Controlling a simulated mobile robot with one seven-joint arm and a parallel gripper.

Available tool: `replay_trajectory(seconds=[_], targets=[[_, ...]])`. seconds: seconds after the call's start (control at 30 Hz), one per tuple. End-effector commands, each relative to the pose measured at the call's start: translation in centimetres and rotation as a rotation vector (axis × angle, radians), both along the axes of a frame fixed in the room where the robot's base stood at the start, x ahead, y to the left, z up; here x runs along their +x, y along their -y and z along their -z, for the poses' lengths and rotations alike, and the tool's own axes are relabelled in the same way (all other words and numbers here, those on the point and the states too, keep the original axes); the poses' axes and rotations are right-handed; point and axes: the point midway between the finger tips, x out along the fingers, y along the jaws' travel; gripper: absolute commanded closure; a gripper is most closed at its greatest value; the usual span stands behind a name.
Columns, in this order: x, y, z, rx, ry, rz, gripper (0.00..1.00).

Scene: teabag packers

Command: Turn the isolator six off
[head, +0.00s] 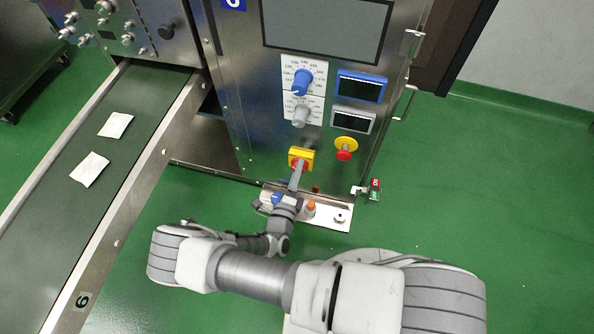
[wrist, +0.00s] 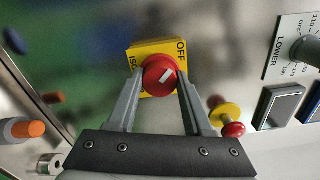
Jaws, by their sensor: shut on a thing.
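The isolator is a red knob (wrist: 160,75) on a yellow plate (wrist: 153,52) on the front of the steel machine cabinet. In the head view the yellow plate (head: 301,158) is on the lower part of the panel, and my gripper partly covers the knob (head: 297,166). The wrist view shows OFF at the plate's right side and part of a word at its left. A white mark on the knob lies slanted. My gripper (wrist: 159,78) is shut on the knob, one finger on each side. It also shows in the head view (head: 297,176).
A red and yellow stop button (head: 345,149) is right of the isolator. Blue (head: 302,82) and grey (head: 301,116) dials and two displays are above. A ledge (head: 335,214) with an orange button (head: 310,207) is below. A conveyor (head: 60,205) with two teabags is at left.

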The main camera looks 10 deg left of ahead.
Motion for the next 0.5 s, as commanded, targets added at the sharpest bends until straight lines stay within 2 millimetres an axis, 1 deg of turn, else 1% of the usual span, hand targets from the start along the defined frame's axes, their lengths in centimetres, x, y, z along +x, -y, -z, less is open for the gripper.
replay_trajectory(seconds=[0.13, 0.17, 0.3, 0.33, 0.5], targets=[[-0.13, -0.02, 0.07, -0.003, -0.002, 0.000, 1.00], [-0.13, -0.01, 0.08, -0.003, -0.002, 0.000, 0.48], [-0.10, -0.01, 0.06, -0.002, -0.002, 0.000, 0.22], [-0.09, -0.01, 0.05, -0.002, -0.002, 0.000, 0.19], [-0.05, 0.01, 0.03, -0.001, -0.001, 0.000, 0.19]])
